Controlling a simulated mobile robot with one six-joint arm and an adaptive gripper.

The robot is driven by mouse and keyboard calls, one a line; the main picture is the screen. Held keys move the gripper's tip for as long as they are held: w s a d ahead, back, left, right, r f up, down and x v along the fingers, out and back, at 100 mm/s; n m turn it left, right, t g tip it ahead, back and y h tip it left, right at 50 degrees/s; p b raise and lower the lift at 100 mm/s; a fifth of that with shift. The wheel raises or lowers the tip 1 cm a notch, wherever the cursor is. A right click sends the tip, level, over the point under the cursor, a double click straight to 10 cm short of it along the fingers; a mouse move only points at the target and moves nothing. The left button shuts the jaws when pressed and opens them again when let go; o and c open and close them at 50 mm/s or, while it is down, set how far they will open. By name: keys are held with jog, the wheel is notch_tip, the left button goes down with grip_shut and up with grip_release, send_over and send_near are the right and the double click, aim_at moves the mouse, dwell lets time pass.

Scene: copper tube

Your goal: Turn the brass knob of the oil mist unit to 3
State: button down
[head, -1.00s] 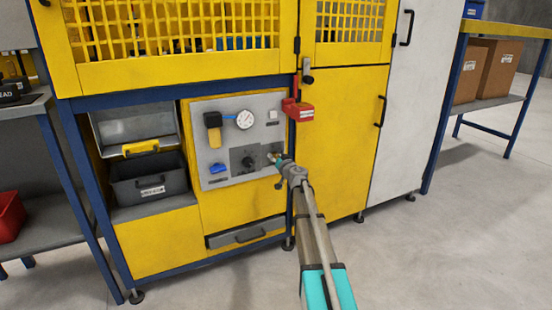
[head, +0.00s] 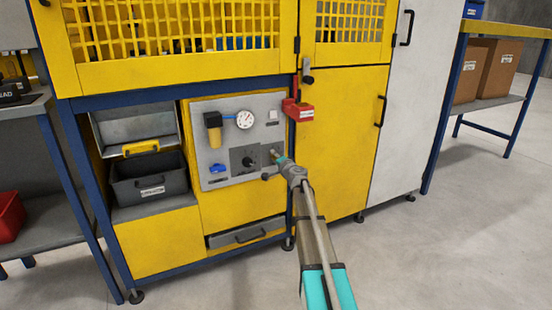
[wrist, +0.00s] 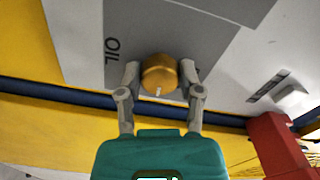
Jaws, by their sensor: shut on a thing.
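The brass knob (wrist: 159,72) sits on the grey panel of the oil mist unit (wrist: 215,45), between the two fingers of my gripper (wrist: 159,78) in the wrist view. The fingers are shut on its sides. A short white mark shows on the knob at the edge facing my gripper. The letters OIL are printed on the panel left of the knob; no numbers of a scale can be read. In the head view my gripper (head: 277,157) is at the lower right of the grey panel (head: 212,180), and the knob is too small to make out clearly there.
A red box (head: 299,110) is mounted at the panel's upper right. A dark plate with a black knob (head: 248,160) is just left of my gripper. A gauge (head: 244,119), a filter bowl (head: 213,128) and a blue part (head: 219,168) are on the panel. Floor at right is clear.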

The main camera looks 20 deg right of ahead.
jog(key=m, duration=0.5)
jog(key=shift+m, duration=0.4)
jog(key=m, duration=0.4)
jog(key=shift+m, duration=0.4)
jog(key=shift+c, duration=1.3)
grip_release()
jog(key=s, duration=1.2)
jog(key=shift+d, duration=0.2)
